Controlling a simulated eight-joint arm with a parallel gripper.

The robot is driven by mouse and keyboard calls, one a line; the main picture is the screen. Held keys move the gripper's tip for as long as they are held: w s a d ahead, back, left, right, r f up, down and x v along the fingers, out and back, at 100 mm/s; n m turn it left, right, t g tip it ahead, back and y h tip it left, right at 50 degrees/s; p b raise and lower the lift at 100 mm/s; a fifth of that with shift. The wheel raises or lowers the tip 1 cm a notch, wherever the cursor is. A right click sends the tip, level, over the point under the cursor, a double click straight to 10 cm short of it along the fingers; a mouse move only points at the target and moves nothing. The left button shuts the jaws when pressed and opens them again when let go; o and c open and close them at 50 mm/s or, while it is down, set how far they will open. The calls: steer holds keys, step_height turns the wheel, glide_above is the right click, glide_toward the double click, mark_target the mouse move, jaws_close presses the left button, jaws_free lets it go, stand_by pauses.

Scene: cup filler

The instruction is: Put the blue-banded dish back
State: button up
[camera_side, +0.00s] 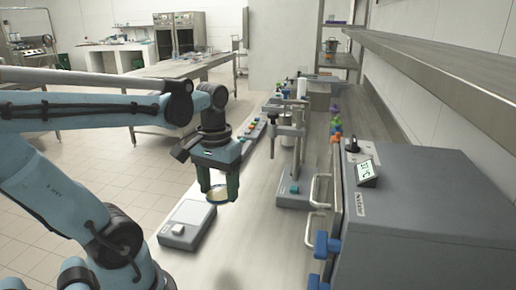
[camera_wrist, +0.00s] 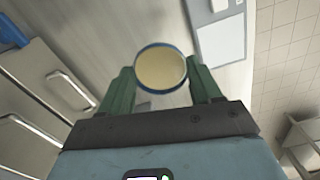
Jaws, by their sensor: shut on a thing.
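The blue-banded dish (camera_wrist: 161,69) is round, with a dark blue rim and pale yellow contents in the wrist view. My gripper (camera_wrist: 163,80) is shut on it, with one green finger on each side. In the side view the dish (camera_side: 218,194) hangs between the fingers of my gripper (camera_side: 218,187), in the air above the bench near a flat grey device. The fingers hide part of its wall.
The flat grey device (camera_side: 187,222) with a pale square plate stands on the bench, and it also shows in the wrist view (camera_wrist: 222,40). A grey filling stand (camera_side: 291,165) is further back. A large grey oven-like box (camera_side: 420,215) with handles is at right.

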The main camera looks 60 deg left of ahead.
steer(key=w+d+f, duration=0.1)
steer(key=d+f, duration=0.2)
steer(key=d, duration=0.9)
glide_above(240, 240)
step_height(240, 240, down, 7)
steer(key=shift+r, duration=0.1)
steer(key=shift+f, duration=2)
steer(key=shift+f, duration=0.1)
steer(key=o, duration=1.1)
